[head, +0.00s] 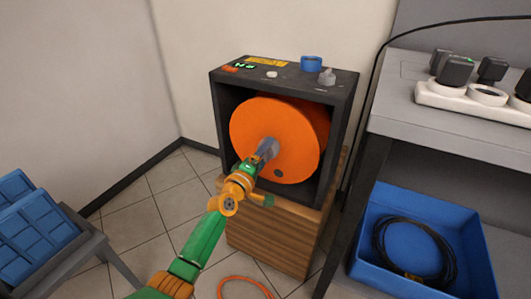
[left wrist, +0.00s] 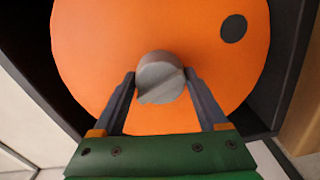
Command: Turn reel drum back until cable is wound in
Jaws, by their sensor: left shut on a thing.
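The orange reel drum (head: 285,125) sits inside a dark open-fronted housing (head: 216,110) on a wooden block. It also fills the left wrist view (left wrist: 95,55), with a dark round spot at its upper right there. In the head view that spot is low on the drum face. My left gripper (head: 268,150) is at the drum's face. In the left wrist view its two fingers (left wrist: 159,85) are on either side of a grey knob (left wrist: 158,70) at the drum's middle and are shut on it. An orange cable (head: 245,284) lies in a loop on the floor. My right gripper is not in view.
A grey table (head: 450,130) with a power strip stands at the right, above a blue bin (head: 370,260) with a black cable. Blue trays (head: 35,225) are at the left.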

